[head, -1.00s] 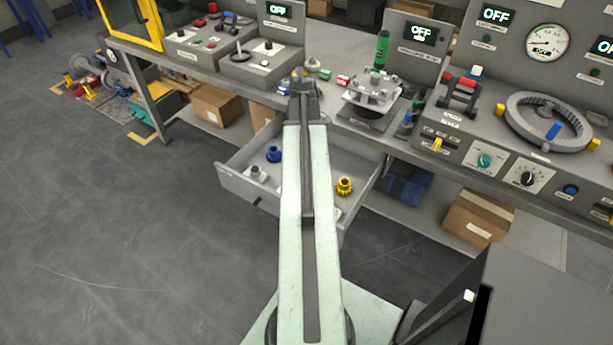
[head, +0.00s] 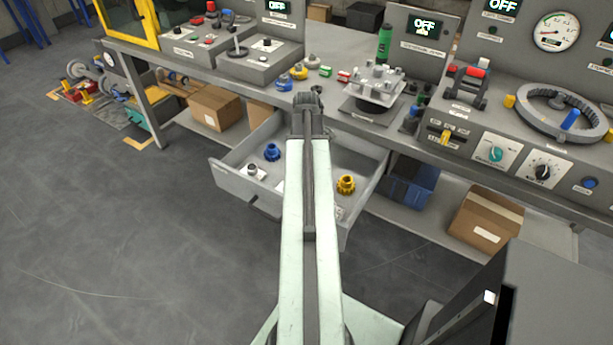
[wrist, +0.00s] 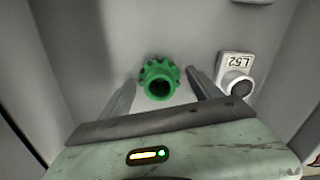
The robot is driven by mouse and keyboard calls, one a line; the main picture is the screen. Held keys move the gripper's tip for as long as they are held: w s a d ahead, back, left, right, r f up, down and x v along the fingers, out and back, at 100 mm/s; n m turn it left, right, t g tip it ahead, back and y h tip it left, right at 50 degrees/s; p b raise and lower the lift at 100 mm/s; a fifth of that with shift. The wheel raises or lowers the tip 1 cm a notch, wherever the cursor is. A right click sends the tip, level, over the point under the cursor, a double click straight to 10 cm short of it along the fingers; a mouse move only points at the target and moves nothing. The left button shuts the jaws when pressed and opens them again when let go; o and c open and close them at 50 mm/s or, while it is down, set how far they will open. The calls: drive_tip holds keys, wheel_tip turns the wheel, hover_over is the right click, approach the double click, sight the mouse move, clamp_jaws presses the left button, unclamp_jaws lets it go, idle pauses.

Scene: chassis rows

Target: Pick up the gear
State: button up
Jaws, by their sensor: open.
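A green gear (wrist: 158,78) with a dark round bore lies on the floor of the open drawer (head: 262,193) in the wrist view. My gripper (wrist: 160,76) is open, its two fingers reaching to either side of the gear with gaps between. In the head view my gripper (head: 308,100) is seen from behind above the drawer, and my arm hides the green gear. A blue gear (head: 272,152) sits left of my arm in the drawer, and a yellow gear (head: 346,184) sits right of it.
The bench (head: 335,62) carries loose coloured parts and a grey fixture (head: 376,86).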

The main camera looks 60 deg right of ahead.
clamp_jaws()
wheel_tip(320, 180, up, 38)
drive_tip(key=n+p, duration=0.3)
drive_tip(key=p, duration=3.5)
drive_tip(key=shift+f+n, duration=0.15)
drive_tip(key=shift+n, duration=0.25)
